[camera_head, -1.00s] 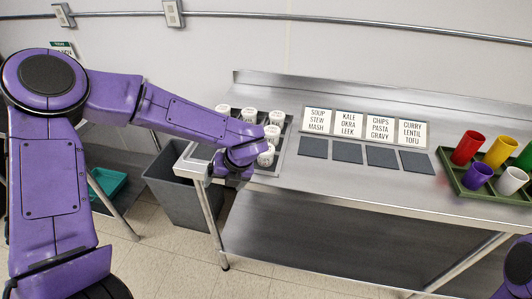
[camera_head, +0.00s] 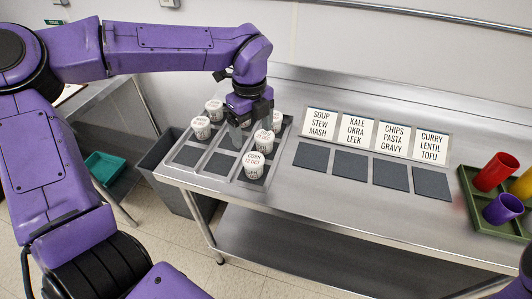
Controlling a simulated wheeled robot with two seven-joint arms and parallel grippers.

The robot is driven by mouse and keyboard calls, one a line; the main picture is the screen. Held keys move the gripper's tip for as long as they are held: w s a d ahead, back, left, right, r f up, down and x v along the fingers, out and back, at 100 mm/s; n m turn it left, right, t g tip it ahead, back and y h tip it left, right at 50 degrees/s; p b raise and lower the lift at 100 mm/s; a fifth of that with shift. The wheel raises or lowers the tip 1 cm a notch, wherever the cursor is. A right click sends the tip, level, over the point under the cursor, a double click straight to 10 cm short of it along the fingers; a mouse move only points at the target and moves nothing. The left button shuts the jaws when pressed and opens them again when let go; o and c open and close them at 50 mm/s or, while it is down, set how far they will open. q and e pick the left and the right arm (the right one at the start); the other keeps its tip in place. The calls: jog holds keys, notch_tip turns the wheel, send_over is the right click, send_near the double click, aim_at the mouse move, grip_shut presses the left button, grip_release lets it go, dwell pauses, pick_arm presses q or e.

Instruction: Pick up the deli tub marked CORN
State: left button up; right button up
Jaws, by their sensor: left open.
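The deli tub marked CORN (camera_head: 253,166) is a white tub with dark and red lettering. It stands upright in the near right compartment of the grey divided tray (camera_head: 217,163) at the table's left end. My left gripper (camera_head: 243,132) points down over the tray, behind and slightly left of the CORN tub. It is open, and its fingers are apart from that tub. Another white tub (camera_head: 264,141) stands just behind CORN, close to the fingers. The gripper partly hides the tray's middle. My right gripper is not in view.
More tubs stand in the tray's left column (camera_head: 201,128) and at its back right (camera_head: 276,119). Several label cards (camera_head: 318,124) with dark squares stand right of the tray. A green tray (camera_head: 476,210) with coloured cups is at far right. The front left compartments are empty.

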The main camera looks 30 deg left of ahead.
aim_at(252, 158)
pick_arm(q)
jog(key=f, duration=0.2)
jog(key=s+f+p, duration=0.1)
jog(key=f, duration=0.1)
jog(key=shift+f, duration=0.35)
notch_tip(252, 158, down, 6)
jog(key=shift+r+p, duration=0.25)
jog(key=shift+p, duration=0.55)
jog(key=c, duration=1)
